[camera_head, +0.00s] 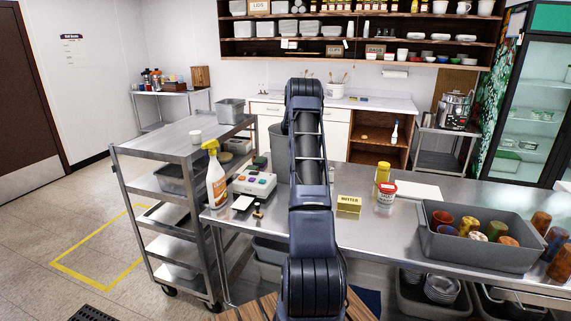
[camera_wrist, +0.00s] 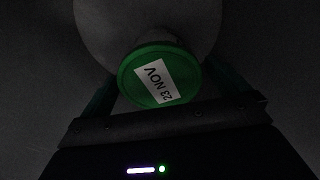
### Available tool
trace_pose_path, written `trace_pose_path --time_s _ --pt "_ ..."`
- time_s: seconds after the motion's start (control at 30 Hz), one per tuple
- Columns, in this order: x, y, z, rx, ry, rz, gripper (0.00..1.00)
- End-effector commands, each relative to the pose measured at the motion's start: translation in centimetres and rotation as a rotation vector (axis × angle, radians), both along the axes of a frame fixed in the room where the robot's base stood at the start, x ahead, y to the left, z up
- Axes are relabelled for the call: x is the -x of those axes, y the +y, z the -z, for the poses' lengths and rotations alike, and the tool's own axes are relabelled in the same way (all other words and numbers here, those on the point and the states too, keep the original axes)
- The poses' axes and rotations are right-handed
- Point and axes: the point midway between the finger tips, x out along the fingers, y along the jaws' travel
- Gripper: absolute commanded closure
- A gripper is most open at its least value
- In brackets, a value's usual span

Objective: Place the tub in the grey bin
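The tub (camera_wrist: 138,84) shows in the wrist view with a round green lid and a white label reading "23 NOV". My gripper (camera_wrist: 160,82) has a dark finger close against each side of the tub and appears shut on it. In the head view my arm reaches away over the steel counter and hides both the gripper and the tub. The grey bin (camera_head: 278,150) stands beyond the counter, partly hidden behind my arm. The wrist view is very dark, and a paler rounded grey shape lies past the tub. I cannot tell whether the tub is inside the bin.
On the counter (camera_head: 375,222) are a spray bottle (camera_head: 215,178), a box with coloured buttons (camera_head: 254,183), a butter box (camera_head: 349,204), a yellow bottle (camera_head: 383,172), a red-lidded tub (camera_head: 386,196) and a grey tub of cups (camera_head: 470,254). A steel cart (camera_head: 160,147) stands left.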

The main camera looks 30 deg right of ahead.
Motion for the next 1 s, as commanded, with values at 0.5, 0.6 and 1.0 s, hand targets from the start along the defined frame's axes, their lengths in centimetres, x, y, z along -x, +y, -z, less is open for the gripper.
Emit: trace_pose_path --time_s 0.5,0.6,1.0 --pt "0.5 -0.4 -5.8 0.001 -0.003 0.001 0.00" --pt "0.7 -0.5 -7.7 0.001 -0.002 0.001 0.00" --pt "1.2 -0.8 -12.0 -0.001 -0.001 0.000 0.00"
